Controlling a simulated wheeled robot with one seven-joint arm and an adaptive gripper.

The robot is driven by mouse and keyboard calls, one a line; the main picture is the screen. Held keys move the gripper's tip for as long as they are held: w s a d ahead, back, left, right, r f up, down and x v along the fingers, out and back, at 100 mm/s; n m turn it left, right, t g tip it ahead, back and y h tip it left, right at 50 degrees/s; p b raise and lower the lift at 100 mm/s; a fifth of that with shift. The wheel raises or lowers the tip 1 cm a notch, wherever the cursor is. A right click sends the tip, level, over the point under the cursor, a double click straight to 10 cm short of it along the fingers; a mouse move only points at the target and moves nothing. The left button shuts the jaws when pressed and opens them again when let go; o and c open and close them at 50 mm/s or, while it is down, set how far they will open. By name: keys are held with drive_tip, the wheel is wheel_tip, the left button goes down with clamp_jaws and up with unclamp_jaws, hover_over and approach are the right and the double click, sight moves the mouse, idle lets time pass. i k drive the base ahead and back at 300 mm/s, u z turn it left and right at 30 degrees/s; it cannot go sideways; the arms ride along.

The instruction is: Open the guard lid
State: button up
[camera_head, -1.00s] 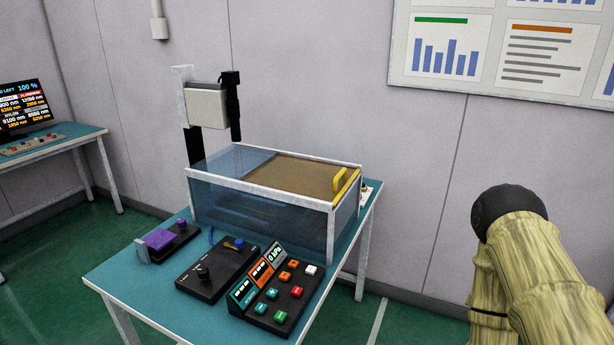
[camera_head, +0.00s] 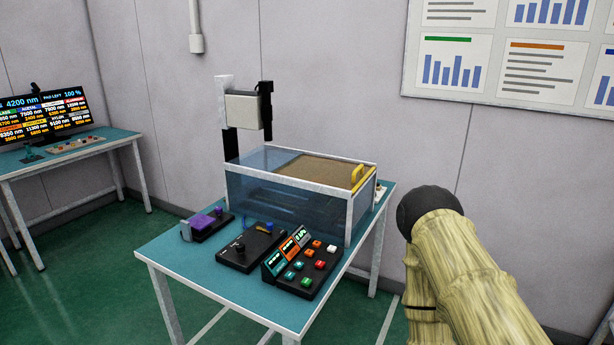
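The guard lid (camera_head: 313,171) is the flat tinted top of a clear, white-framed guard box on the teal table. It lies level on the box and looks shut. A yellow handle (camera_head: 358,174) stands at its right end. The box's clear front wall (camera_head: 285,203) faces me. My arm, in a ribbed straw-coloured cover with a dark round joint, rises at the lower right, apart from the box and table. My gripper is not in view.
The teal table (camera_head: 190,266) also bears a button panel (camera_head: 306,265), a black joystick box (camera_head: 250,248) and a purple-topped device (camera_head: 204,223). A camera-like head (camera_head: 243,111) stands behind the box. A second table with a monitor (camera_head: 42,114) is at the left. Green floor lies open in front.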

sight(336, 174)
drive_tip(key=u, duration=0.25)
drive_tip(key=k, duration=0.55)
drive_tip(key=z, duration=0.8)
drive_tip(key=i, duration=1.3)
drive_tip(key=u, duration=0.15)
